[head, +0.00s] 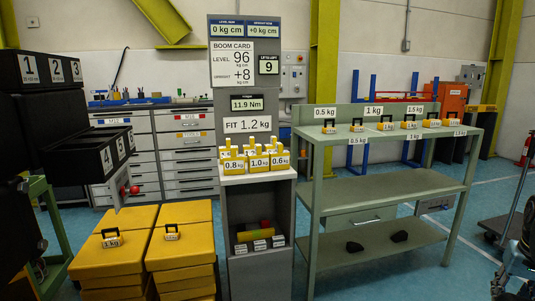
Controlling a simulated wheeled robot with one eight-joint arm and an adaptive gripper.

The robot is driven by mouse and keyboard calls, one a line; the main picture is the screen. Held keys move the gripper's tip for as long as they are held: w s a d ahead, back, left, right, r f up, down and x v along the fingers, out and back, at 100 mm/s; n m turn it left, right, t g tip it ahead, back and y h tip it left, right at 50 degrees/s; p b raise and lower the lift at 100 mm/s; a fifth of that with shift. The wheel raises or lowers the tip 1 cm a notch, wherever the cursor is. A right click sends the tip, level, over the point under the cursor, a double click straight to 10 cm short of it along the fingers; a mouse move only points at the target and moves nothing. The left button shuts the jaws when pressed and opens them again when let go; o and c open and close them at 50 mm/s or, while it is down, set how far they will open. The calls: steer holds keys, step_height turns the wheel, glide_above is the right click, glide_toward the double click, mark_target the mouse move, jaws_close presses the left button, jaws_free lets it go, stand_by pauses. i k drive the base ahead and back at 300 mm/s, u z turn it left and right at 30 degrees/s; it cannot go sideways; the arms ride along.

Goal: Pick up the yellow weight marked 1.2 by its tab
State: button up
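Several yellow weights with upright tabs stand close together on the ledge of the grey column in the head view. The front row reads 0.8 kg (234,167), 1.0 kg (259,164) and 0.6 kg (280,161). Behind them is a back row (250,152) whose labels are mostly hidden by the front weights. One back label seems to start with 1, but I cannot tell surely which weight is the 1.2.
The column (278,200) carries a board card (232,63) and a sign reading FIT 1.2 kg (247,124). A green bench (400,132) with small weights stands right of it. Stacked yellow blocks (180,247) stand at lower left. Black numbered bins (70,110) stand far left.

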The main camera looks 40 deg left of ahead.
mark_target(246, 148)
steer(key=z, duration=0.55)
steer(key=i, duration=1.55)
steer(key=u, duration=3.25)
steer(key=i, duration=1)
steer(key=z, duration=0.05)
